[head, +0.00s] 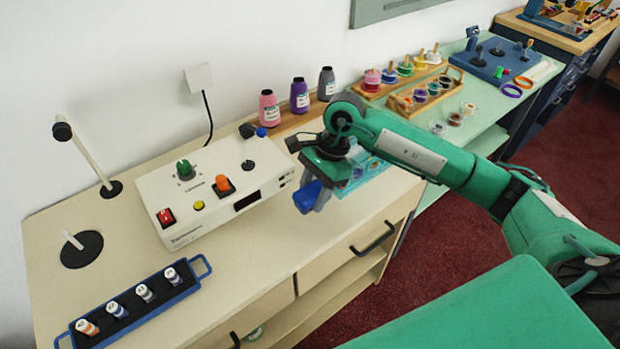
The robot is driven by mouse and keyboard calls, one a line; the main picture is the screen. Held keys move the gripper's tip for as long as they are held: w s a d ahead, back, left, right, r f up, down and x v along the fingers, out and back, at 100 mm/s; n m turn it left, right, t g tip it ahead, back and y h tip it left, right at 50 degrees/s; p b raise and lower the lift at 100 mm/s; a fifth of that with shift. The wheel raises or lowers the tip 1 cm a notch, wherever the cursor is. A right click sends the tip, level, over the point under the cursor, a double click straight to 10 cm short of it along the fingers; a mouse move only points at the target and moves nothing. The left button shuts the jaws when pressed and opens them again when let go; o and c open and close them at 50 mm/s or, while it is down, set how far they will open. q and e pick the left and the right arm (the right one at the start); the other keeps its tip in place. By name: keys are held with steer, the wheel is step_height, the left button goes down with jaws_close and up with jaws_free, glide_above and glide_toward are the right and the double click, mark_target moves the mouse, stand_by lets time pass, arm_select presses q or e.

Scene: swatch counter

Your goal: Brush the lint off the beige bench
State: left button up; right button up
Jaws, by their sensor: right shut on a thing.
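The beige bench (265,250) runs along the wall from the lower left to the middle of the head view. My right gripper (318,192) hangs over its right part, shut on a blue thing (304,198). The blue thing looks like a brush's handle or block, but its lower side and any bristles are hidden. I cannot tell whether it touches the bench top. I cannot make out any lint on the bench. My left gripper is out of view.
A white control box (212,190) stands left of the gripper. A blue vial rack (138,302) lies at the front left, near a stand with a post (84,150). Several bottles (299,96) stand at the back. The bench's middle front is clear.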

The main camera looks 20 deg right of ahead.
steer(key=shift+v, duration=0.85)
steer(key=shift+s+a+r+p, duration=0.15)
steer(key=shift+r+p, duration=0.1)
steer(key=shift+r, duration=0.25)
steer(key=shift+w+a+r+p, duration=0.1)
steer(key=shift+r+p, duration=0.1)
steer(key=shift+r, duration=0.25)
